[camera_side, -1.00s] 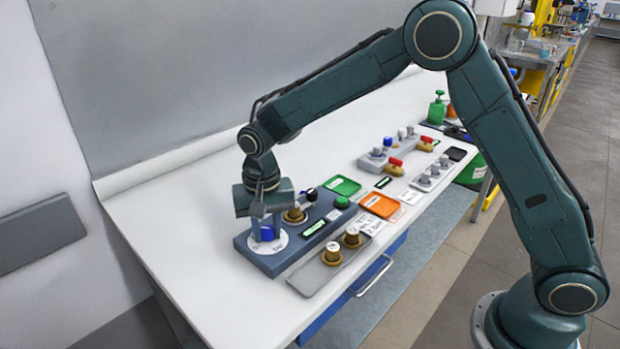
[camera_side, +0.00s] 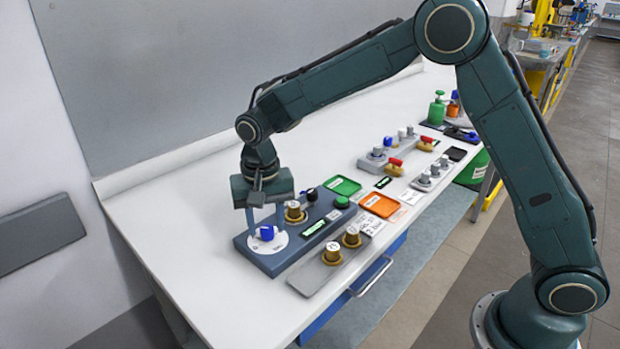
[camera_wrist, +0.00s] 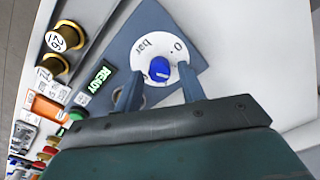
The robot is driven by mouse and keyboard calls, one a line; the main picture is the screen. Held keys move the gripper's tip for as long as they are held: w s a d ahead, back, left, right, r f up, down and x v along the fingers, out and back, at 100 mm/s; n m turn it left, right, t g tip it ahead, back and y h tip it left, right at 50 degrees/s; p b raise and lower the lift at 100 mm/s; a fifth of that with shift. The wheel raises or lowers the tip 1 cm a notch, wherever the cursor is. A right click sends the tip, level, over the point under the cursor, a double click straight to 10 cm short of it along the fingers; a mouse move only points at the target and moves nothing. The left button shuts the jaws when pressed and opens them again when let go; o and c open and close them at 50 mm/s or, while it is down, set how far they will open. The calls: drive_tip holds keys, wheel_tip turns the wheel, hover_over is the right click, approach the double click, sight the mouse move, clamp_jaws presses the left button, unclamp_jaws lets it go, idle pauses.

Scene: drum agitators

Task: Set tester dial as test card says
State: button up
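The tester (camera_side: 288,253) is a blue-grey box on the white bench. Its dial is a white disc (camera_side: 257,246) with a blue knob (camera_side: 267,232) in the middle. The knob also shows in the wrist view (camera_wrist: 159,69), where "bar" and "0" are printed on the disc. The tester's display (camera_wrist: 101,79) reads READY in green. My gripper (camera_side: 266,226) is open and empty above the dial, its fingers apart on either side of the knob. In the wrist view, the fingertips (camera_wrist: 157,82) clear the knob. A white card (camera_side: 373,226) lies beside the orange tray; its print is too small to read.
Two brass fittings with white tops (camera_side: 342,244) stand on a grey tray in front of the tester. A brass fitting (camera_side: 294,211) and a black knob (camera_side: 312,194) are close to the gripper. Green (camera_side: 343,186) and orange (camera_side: 380,205) trays lie right.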

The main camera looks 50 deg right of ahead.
sight(270, 227)
drive_tip(key=shift+r, duration=1.85)
drive_tip(key=shift+s+d+r, duration=0.2)
drive_tip(key=shift+d+r, duration=0.1)
drive_tip(key=shift+r, duration=0.15)
drive_tip(key=s+d+r+n+t, duration=0.3)
drive_tip(key=s+d+r, duration=0.6)
drive_tip(key=s+r, duration=0.35)
drive_tip(key=s+d+n+t, duration=0.1)
drive_tip(key=s+d, duration=0.1)
drive_tip(key=s, duration=0.6)
drive_tip(key=s+d+f+n+t, duration=0.1)
drive_tip(key=s+d+n, duration=0.1)
drive_tip(key=s, duration=0.6)
drive_tip(key=shift+s+d, duration=0.15)
drive_tip(key=shift+d, duration=0.25)
